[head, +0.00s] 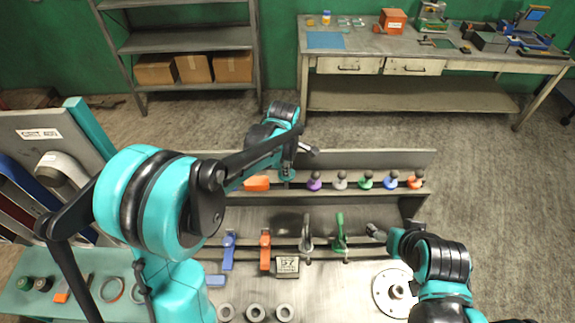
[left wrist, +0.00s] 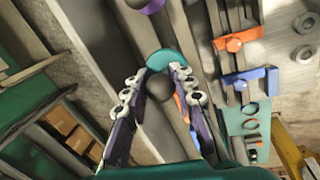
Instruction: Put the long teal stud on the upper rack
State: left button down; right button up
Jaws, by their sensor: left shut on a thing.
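My left gripper (head: 289,165) is at the upper rack (head: 370,165), left of the row of studs. In the left wrist view my left gripper (left wrist: 160,78) has its fingers closed around the teal stud (left wrist: 167,59), whose dark round knob (left wrist: 160,88) shows between them. The teal stud (head: 288,175) also shows in the head view, just under the fingers at the rack's rail. Whether it is seated or held just above the rail I cannot tell. My right gripper (head: 375,232) is small and dark, right of the green clamp; its finger opening is unclear.
Along the upper rack stand an orange piece (head: 257,183), a purple stud (head: 314,181) and several other studs to the right. A lower rail holds blue, orange (head: 265,250), grey and green (head: 340,235) clamps. Grey rings (head: 255,312) lie in front.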

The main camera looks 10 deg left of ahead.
aim_at(288, 178)
pick_arm(q)
jog(key=shift+f+b, duration=2.6)
jog(key=shift+f, duration=0.6)
jog(key=shift+r, duration=0.1)
jog(key=c, duration=1.5)
grip_release()
jog(key=shift+c, duration=0.2)
jog(key=shift+r, duration=0.1)
jog(key=shift+r+p, duration=2.6)
jog(key=shift+r, duration=1.1)
